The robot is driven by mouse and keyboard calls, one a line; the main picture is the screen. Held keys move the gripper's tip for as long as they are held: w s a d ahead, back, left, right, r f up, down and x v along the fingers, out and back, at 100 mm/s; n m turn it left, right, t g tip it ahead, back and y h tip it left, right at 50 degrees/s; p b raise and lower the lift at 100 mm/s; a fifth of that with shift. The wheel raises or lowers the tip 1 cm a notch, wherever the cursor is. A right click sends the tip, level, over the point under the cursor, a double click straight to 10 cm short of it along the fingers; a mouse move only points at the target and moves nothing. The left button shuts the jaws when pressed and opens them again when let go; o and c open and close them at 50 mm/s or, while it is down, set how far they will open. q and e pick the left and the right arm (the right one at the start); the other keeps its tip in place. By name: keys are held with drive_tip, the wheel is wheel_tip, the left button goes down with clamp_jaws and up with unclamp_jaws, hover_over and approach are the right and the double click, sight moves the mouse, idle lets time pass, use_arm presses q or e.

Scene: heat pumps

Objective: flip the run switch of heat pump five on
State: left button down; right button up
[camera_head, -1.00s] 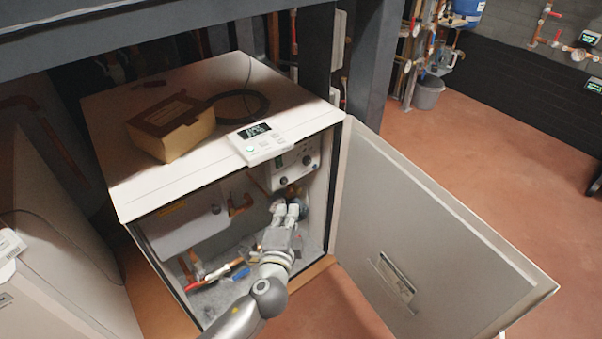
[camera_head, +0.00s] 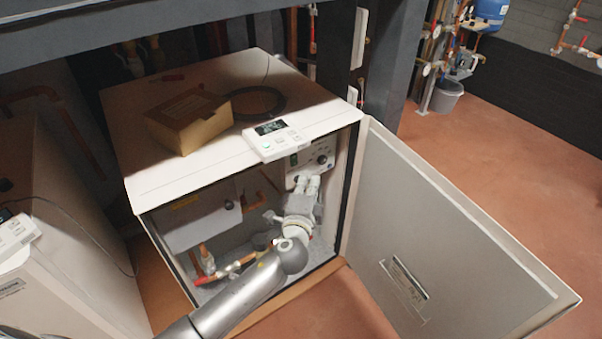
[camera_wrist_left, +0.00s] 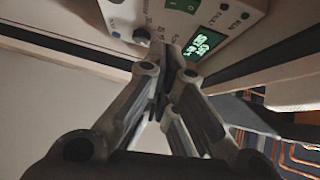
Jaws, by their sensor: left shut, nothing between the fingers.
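An open heat pump cabinet (camera_head: 240,82) stands in the middle of the head view; no number is readable on it. Inside, at its upper right, is a white control panel (camera_head: 322,150) with a dark knob. In the left wrist view the panel (camera_wrist_left: 228,22) has a green rocker switch (camera_wrist_left: 183,5) at the top edge, a lit green display (camera_wrist_left: 203,43) and small knobs. My left gripper (camera_head: 312,180) is shut and empty, just below the panel. Its fingertips (camera_wrist_left: 172,55) appear close to the display's left side; contact cannot be told. My right gripper is out of view.
The cabinet door (camera_head: 450,235) hangs open on the right. A cardboard box (camera_head: 188,122), a cable coil and a white controller (camera_head: 273,139) lie on top. Copper pipes and a valve (camera_head: 232,268) are low inside. Another cabinet (camera_head: 65,240) stands at the left.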

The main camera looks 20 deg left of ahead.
sight(300, 171)
use_arm(q)
drive_tip(key=shift+w+a+f, duration=0.2)
drive_tip(key=shift+w+a, duration=0.65)
drive_tip(key=shift+w, duration=0.3)
drive_tip(key=shift+w+a+f, duration=0.15)
drive_tip(key=shift+w+a, duration=0.65)
drive_tip(key=shift+w, duration=0.3)
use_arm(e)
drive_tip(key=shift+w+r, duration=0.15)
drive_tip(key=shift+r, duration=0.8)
use_arm(q)
drive_tip(key=shift+b, duration=0.35)
drive_tip(key=shift+w+a+f+b, duration=0.1)
drive_tip(key=shift+w+a+b, duration=0.1)
drive_tip(key=shift+b, duration=0.6)
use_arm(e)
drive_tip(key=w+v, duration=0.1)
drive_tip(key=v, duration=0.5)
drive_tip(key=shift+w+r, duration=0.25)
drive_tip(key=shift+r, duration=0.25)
